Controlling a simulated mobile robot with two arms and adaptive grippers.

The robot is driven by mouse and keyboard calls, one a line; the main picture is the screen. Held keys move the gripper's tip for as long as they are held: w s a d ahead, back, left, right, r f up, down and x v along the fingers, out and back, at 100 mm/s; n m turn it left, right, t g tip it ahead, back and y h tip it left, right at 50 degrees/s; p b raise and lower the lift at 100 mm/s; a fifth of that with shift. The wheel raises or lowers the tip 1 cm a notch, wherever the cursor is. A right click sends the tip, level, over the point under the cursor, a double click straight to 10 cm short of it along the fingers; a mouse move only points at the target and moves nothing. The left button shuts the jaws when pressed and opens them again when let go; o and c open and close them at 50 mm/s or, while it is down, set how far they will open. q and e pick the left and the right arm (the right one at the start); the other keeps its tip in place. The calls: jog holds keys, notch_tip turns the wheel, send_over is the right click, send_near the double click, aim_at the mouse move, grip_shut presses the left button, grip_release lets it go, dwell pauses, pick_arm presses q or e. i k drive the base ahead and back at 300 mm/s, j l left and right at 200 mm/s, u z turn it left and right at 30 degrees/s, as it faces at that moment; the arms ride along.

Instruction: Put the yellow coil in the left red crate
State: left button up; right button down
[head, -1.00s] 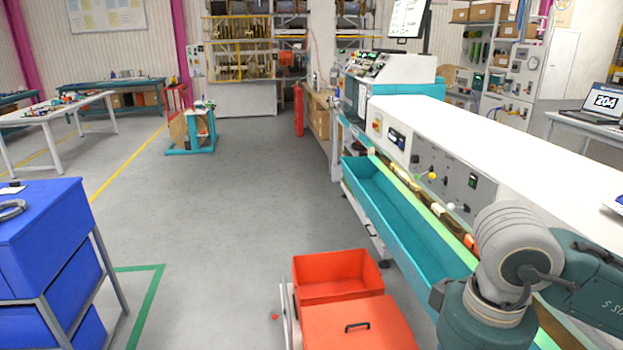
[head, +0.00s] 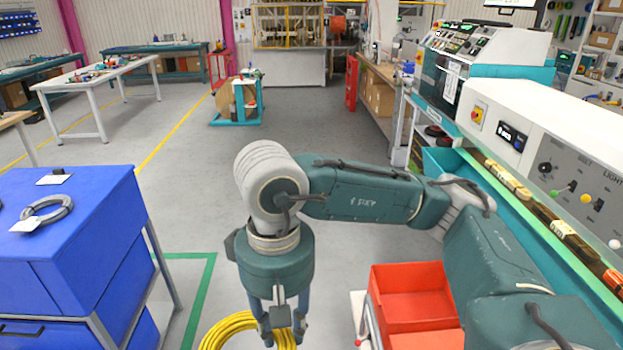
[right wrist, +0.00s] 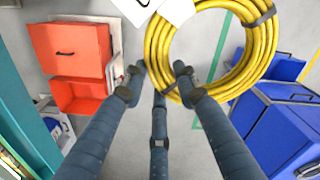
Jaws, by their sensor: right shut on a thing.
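The yellow coil (head: 228,328) hangs from my right gripper (head: 281,330) at the bottom of the head view, partly cut off by the frame edge. In the right wrist view the coil (right wrist: 268,40) is a ring with dark ties, and the fingers of my right gripper (right wrist: 160,88) are closed at its near edge. In the right wrist view this open crate (right wrist: 80,97) adjoins a red box with a black handle (right wrist: 72,47). My left gripper is not in view.
A blue cabinet (head: 70,225) with a grey coil (head: 48,208) on top stands at the left. A long machine with a teal trough (head: 440,160) lies at the right, behind my arm.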

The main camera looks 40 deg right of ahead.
aim_at(410, 318)
jog(key=i+z, duration=0.25)
jog(key=i, duration=0.25)
jog(key=i+j+z, duration=0.15)
jog(key=i+z, duration=0.15)
jog(key=i, duration=0.2)
jog(key=i+j+z, duration=0.25)
jog(key=i, duration=0.25)
